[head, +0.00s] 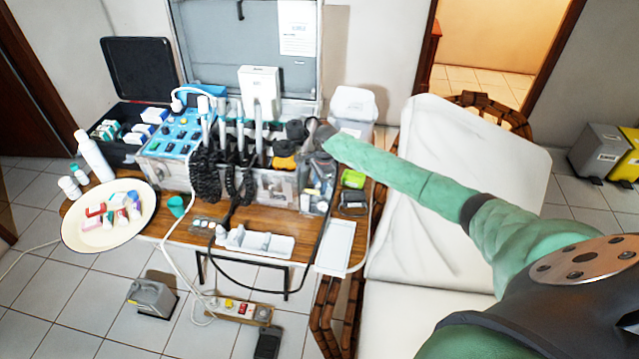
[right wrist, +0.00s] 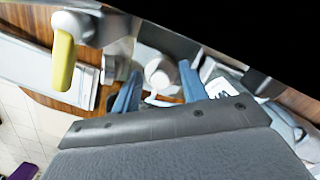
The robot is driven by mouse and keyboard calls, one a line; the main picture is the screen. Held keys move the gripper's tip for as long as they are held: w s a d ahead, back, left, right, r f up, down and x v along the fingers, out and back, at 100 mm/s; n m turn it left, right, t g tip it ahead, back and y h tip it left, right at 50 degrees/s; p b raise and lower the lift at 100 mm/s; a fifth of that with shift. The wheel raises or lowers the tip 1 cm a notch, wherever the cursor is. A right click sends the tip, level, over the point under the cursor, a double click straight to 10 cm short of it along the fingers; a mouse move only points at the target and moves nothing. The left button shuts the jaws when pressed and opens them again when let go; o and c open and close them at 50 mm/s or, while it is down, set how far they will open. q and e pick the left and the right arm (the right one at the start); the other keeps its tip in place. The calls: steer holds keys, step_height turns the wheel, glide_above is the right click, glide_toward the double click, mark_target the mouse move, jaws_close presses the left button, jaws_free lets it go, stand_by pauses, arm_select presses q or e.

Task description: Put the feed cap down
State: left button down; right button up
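My right arm reaches in from the right in the head view, and its dark gripper (head: 318,136) is over the right end of the dental unit (head: 170,137). In the right wrist view the two blue fingers (right wrist: 157,82) stand apart. A small round white piece, which looks like the feed cap (right wrist: 158,73), shows between their tips. Narrow gaps seem to lie beside it, and I cannot tell its depth or what it rests on. In the head view the cap cannot be made out. My left gripper is in neither view.
A clear bottle holder (head: 316,190), a green item (head: 353,179) and a white lidded container (head: 352,108) are close to the gripper. A white tray (head: 336,246) lies at the wooden table's front right. Hoses and handpieces crowd the left. A yellow-handled part (right wrist: 63,62) shows in the wrist view.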

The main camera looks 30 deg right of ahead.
steer(key=shift+o, duration=1.1)
steer(key=shift+s+f, duration=0.25)
steer(key=shift+f, duration=0.15)
arm_select(q)
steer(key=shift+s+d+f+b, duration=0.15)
steer(key=shift+b, duration=0.15)
arm_select(e)
steer(key=shift+r, duration=0.1)
steer(key=shift+w+r, duration=0.1)
steer(key=shift+r, duration=0.15)
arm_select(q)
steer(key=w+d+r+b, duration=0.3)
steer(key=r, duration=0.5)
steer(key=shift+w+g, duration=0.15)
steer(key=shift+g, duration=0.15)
arm_select(e)
step_height(320, 180, up, 13)
steer(key=d, duration=0.1)
steer(key=shift+d+f, duration=0.15)
steer(key=shift+d, duration=0.05)
